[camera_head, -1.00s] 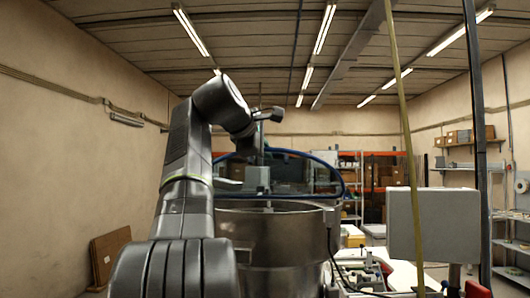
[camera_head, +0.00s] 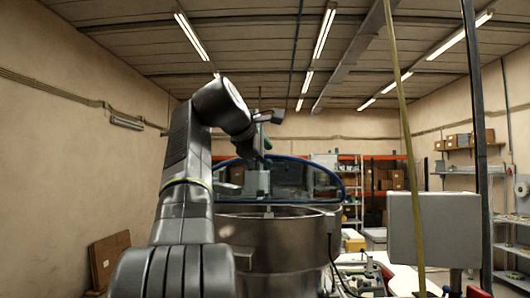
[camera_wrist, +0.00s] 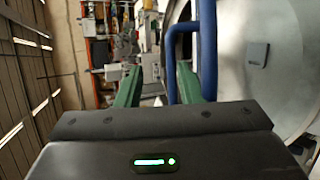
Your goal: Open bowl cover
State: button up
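The bowl (camera_head: 290,240) is a large round metal drum in the middle of the head view, beside my arm. Its clear cover (camera_head: 300,180) has a blue rim and stands raised in an arc above and behind the bowl's mouth. My gripper (camera_head: 263,144) is over the cover's upper edge, left of its middle. In the wrist view, my gripper (camera_wrist: 157,85) has its two green fingers clearly apart. A blue tube (camera_wrist: 206,45) runs close by the right finger; I cannot tell whether they touch. Part of the cover is hidden behind my arm.
A grey box (camera_head: 435,228) on a post stands at the right, with a yellowish pole (camera_head: 402,120) across it. A white table (camera_head: 405,279) with clutter is at the lower right. Shelves with boxes are at the back. A brown board (camera_head: 109,260) leans at the left wall.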

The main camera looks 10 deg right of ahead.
jog(key=v, duration=1.3)
jog(key=shift+s+a+r, duration=0.2)
jog(key=shift+s+a, duration=0.05)
jog(key=shift+a, duration=0.05)
